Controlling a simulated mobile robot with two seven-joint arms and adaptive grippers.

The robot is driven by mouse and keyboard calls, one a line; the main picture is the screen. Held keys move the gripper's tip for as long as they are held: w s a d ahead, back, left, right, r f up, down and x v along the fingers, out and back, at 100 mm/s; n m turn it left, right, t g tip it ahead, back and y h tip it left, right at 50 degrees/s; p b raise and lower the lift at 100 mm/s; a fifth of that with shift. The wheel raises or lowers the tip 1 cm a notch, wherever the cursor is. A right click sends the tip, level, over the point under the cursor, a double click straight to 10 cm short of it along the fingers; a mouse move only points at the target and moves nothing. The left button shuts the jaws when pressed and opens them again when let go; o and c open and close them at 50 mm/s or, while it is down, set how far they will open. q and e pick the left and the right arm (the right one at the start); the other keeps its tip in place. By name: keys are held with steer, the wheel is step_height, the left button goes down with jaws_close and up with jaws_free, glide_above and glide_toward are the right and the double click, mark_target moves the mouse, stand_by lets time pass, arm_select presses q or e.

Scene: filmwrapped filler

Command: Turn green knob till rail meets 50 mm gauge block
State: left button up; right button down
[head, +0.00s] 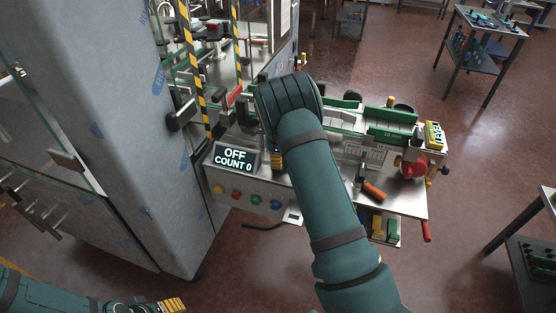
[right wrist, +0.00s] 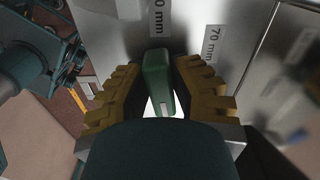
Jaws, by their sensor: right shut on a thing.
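In the right wrist view, a green block-like piece (right wrist: 158,80), which looks like the green knob, stands between the yellow-padded fingers of my right gripper (right wrist: 158,88). The gripper is shut on it. In the head view my arm hides most of this gripper; yellow finger pads (head: 277,160) show at the machine's front. Long green rails (head: 392,130) lie along the machine top. I cannot make out the 50 mm gauge block or whether a rail touches it. My left gripper (head: 172,304) shows only partly at the lower left, its opening unclear.
The display (head: 234,158) reads OFF, COUNT 0. Coloured buttons (head: 256,199) sit below it. A red knob (head: 413,168) and an orange-handled tool (head: 374,190) are at the right. A 70 mm label (right wrist: 212,45) is beside the gripper. A wrapped column (head: 165,130) stands left.

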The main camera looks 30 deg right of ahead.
steer(key=shift+s+f, duration=0.1)
steer(key=shift+f, duration=0.05)
steer(key=c, duration=0.8)
jaws_free()
